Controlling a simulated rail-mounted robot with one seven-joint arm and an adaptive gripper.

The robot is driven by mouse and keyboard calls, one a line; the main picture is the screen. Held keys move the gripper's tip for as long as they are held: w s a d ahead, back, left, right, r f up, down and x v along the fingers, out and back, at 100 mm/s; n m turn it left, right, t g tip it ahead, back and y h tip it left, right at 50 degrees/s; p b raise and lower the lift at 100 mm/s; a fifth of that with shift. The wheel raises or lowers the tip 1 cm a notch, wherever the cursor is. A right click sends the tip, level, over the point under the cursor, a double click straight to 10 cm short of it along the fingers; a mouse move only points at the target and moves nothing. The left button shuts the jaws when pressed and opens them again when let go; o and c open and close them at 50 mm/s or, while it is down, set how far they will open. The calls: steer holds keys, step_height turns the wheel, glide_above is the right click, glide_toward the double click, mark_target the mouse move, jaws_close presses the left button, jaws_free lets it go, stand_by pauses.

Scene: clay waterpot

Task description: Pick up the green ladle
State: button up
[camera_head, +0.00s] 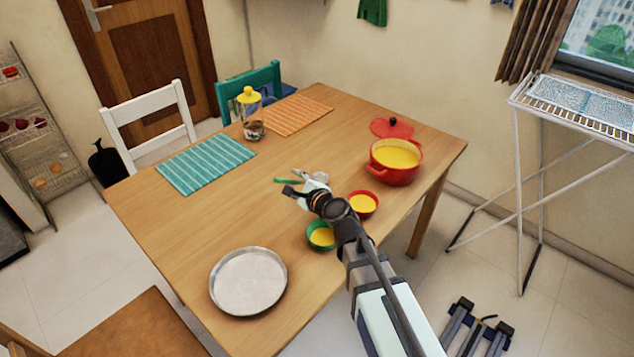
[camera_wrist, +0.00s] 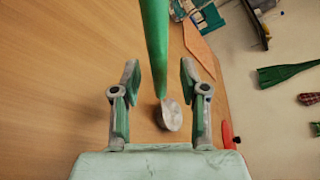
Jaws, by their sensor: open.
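The green ladle's handle (camera_head: 286,181) shows in the head view at mid-table, right beside my gripper (camera_head: 296,190). My gripper partly covers the ladle there. In the wrist view, the green handle (camera_wrist: 155,45) runs down from the top edge, between the two fingers of my open gripper (camera_wrist: 159,75). A round metal bowl (camera_wrist: 170,116) shows below the handle, also between the fingers. Bare gaps show on both sides of the handle. I cannot tell the exact depth between handle and fingers.
Red (camera_head: 363,203) and green (camera_head: 320,236) bowls with yellow contents sit near my arm. A red pot (camera_head: 396,165) and its lid (camera_head: 392,127) stand to the right. A metal plate (camera_head: 248,281) lies in front. A yellow-lidded jar (camera_head: 249,97) stands at the back.

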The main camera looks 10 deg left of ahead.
jaws_close()
stand_by(0.3)
step_height(320, 180, up, 20)
steer(key=p, duration=0.4)
stand_by(0.5)
